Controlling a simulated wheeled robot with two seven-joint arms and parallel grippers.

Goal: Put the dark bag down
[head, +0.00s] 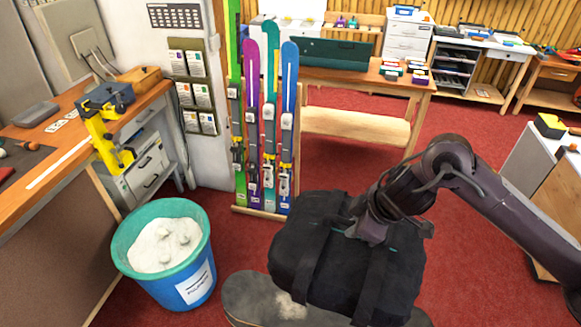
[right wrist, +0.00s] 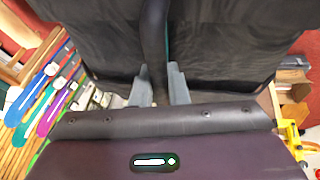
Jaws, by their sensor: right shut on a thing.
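The dark bag (head: 325,265) is a bulky black duffel with straps, at the lower middle of the head view. My right gripper (head: 372,232) is at its top and shut on its handle. In the right wrist view, the gripper's two grey fingers (right wrist: 158,86) close around the dark handle, and the bag's black cloth (right wrist: 225,45) fills the upper part. The bag's underside is hidden, so I cannot tell how high it is above the floor. My left gripper is not in view.
A teal and blue bucket (head: 195,283) of white material stands left of the bag. Several upright skis (head: 269,125) stand in a rack behind it. A wooden workbench (head: 50,135) is at the left. Red carpet (head: 345,160) is clear between the bag and the back bench (head: 355,82).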

